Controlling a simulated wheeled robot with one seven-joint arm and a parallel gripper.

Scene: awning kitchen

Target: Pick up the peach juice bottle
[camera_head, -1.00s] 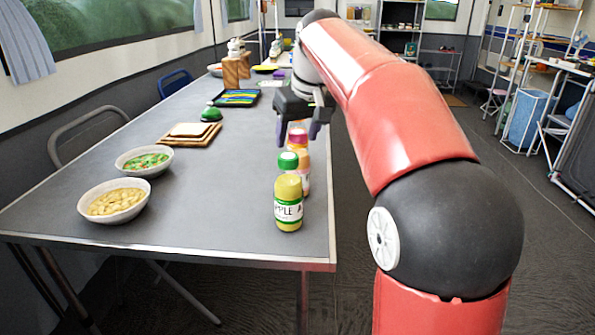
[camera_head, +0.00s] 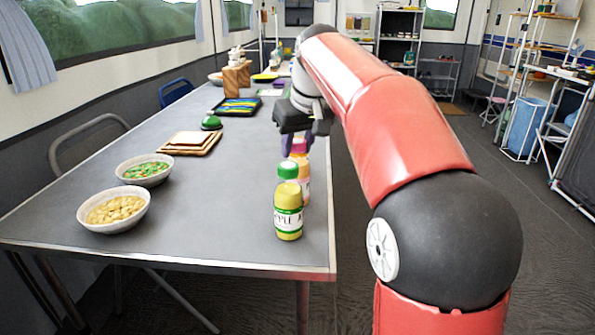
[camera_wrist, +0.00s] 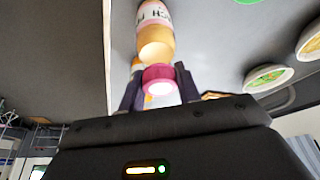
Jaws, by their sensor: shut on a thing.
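The peach juice bottle, with a pink cap and orange-yellow body, stands on the grey table behind two other bottles in the head view (camera_head: 298,147). In the wrist view the two fingers of my gripper (camera_wrist: 159,88) lie on either side of the pink cap, shut on the bottle. The lower part of the bottle is hidden in the head view.
An apple juice bottle (camera_head: 288,212) and a green-capped bottle (camera_head: 288,168) stand in front, near the table's right edge. Two bowls (camera_head: 113,210) (camera_head: 145,169), wooden boards (camera_head: 190,143) and a tray (camera_head: 238,106) are to the left. The middle of the table (camera_head: 215,195) is clear.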

